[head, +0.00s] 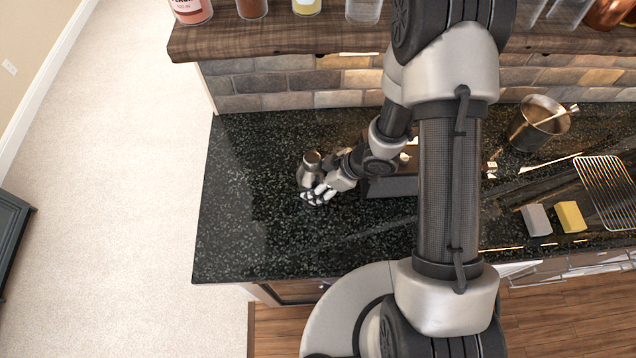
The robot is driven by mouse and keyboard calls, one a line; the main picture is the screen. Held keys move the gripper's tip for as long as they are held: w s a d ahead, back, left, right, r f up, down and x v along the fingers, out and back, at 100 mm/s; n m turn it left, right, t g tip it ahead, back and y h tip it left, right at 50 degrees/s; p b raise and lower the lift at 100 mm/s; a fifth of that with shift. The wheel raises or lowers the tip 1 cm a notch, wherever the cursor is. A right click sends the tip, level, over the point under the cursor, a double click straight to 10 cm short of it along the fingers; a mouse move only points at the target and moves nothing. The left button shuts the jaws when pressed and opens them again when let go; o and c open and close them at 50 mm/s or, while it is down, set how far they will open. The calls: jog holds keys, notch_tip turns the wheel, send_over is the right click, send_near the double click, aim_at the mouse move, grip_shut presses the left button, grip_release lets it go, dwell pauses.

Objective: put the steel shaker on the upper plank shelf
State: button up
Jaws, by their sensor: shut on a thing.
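The steel shaker (311,161) is upright or nearly so over the left part of the black speckled counter. My gripper (317,193) reaches it from the right and is shut on it, with the fingers hiding part of its body. I cannot tell whether its base touches the counter. The plank shelf (290,42), a thick dark wood board, runs along the top of the picture above the brick wall. My arm hides part of the shelf.
Bottles (192,10) and glasses (364,10) stand on the shelf, with gaps between them. A metal bucket (537,124), a grey block (536,220), a yellow sponge (570,217) and a wire rack (606,190) are on the right counter. The counter's left end (240,220) is clear.

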jog(key=shift+r, duration=0.1)
jog(key=shift+f, duration=0.2)
jog(key=o, duration=1.3)
